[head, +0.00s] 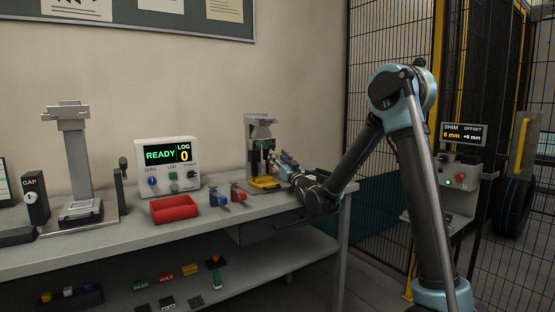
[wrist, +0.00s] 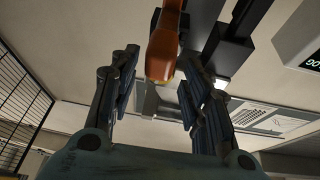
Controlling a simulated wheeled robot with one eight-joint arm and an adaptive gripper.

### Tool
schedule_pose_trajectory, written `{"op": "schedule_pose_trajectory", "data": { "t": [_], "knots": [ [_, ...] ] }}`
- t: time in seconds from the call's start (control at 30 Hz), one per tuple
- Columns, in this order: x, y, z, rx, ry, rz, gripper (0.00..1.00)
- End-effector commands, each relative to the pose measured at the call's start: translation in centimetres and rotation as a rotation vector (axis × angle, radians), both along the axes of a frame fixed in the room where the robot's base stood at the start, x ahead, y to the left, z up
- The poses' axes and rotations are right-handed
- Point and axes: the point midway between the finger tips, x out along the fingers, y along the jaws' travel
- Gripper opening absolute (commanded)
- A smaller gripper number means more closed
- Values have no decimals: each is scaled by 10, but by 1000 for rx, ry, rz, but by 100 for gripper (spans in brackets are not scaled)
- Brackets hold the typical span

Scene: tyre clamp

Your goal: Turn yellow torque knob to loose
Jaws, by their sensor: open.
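A grey clamp stand (head: 261,128) stands on the bench in the head view, with a yellow part (head: 264,183) at its foot. Small green and yellow details show at its middle; I cannot tell there which is the torque knob. My gripper (head: 275,160) is at the stand's right side, pointing left towards it. In the wrist view my gripper (wrist: 155,95) is open, its two dark fingers apart. An orange part with a yellowish end (wrist: 163,50) reaches between them from the top, with no clear contact. I cannot tell if it is the knob, and its setting is not readable.
A red tray (head: 174,209), a blue clamp (head: 218,199) and a red clamp (head: 238,192) lie left of the stand. A white display box (head: 167,164) reads READY 0. A taller gauge stand (head: 77,165) is farther left. A mesh fence (head: 390,70) is behind my arm.

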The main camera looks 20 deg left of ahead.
Motion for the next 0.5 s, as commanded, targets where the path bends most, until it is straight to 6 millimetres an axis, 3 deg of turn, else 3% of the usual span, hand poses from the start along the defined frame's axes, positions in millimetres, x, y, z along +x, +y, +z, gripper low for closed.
{"op": "schedule_pose_trajectory", "data": {
  "t": [0.2,0.5],
  "knots": [
    [13,13,3,0,0,0,43],
    [15,15,5,0,0,0,43]
  ]
}}
